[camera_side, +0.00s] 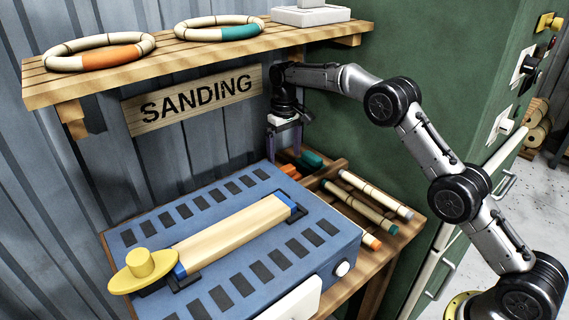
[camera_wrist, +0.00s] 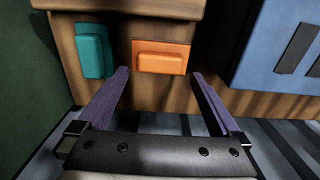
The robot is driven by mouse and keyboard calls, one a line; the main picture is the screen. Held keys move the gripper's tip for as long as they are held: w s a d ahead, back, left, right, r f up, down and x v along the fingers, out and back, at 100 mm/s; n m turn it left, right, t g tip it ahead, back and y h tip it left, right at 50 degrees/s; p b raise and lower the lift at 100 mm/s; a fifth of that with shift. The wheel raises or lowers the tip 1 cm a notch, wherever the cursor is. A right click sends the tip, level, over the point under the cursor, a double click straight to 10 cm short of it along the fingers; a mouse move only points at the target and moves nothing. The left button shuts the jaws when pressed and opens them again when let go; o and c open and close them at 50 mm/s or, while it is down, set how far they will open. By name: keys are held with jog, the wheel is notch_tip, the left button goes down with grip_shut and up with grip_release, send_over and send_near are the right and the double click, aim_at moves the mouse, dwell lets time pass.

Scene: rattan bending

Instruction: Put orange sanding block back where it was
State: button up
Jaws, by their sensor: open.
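The orange sanding block (camera_wrist: 160,57) lies on the wooden bench (camera_wrist: 180,30) in the wrist view, just beyond and between my fingertips. In the side view the orange block (camera_side: 290,171) shows partly, beside the blue machine near the wall. A teal block (camera_wrist: 93,50) lies to its left in the wrist view; it also shows in the side view (camera_side: 311,159). My gripper (camera_wrist: 161,73) has two purple fingers spread apart with nothing between them. In the side view my gripper (camera_side: 284,150) points down at the bench's back edge. I cannot tell whether a finger touches the orange block.
A blue machine (camera_side: 130,237) with dark slots holds a pale wooden bar (camera_side: 232,233) and a yellow knob (camera_side: 140,264). Several rods (camera_side: 360,205) lie on the bench to the right. A shelf (camera_side: 200,50) with rings hangs above, over a SANDING sign (camera_side: 195,98). A green cabinet (camera_side: 440,60) stands right.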

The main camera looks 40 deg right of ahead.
jog(key=shift+r, duration=1.45)
jog(key=s+a+r+n+y, duration=0.1)
jog(key=s+r, duration=0.3)
jog(key=s, duration=0.5)
jog(key=s+a+r+t+y, duration=0.1)
jog(key=s+r, duration=0.3)
jog(key=s, duration=0.5)
jog(key=s+a+r+n, duration=0.1)
jog(key=s+r, duration=0.3)
jog(key=s, duration=0.4)
jog(key=s+d+f+m+t+h, duration=0.1)
jog(key=s+t, duration=0.1)
jog(key=s, duration=0.7)
jog(key=s+d+f+m+t+h, duration=0.1)
jog(key=s+d+t, duration=0.1)
jog(key=s, duration=0.7)
jog(key=shift+f+t, duration=0.2)
jog(key=shift+t, duration=0.1)
jog(key=shift+s, duration=0.1)
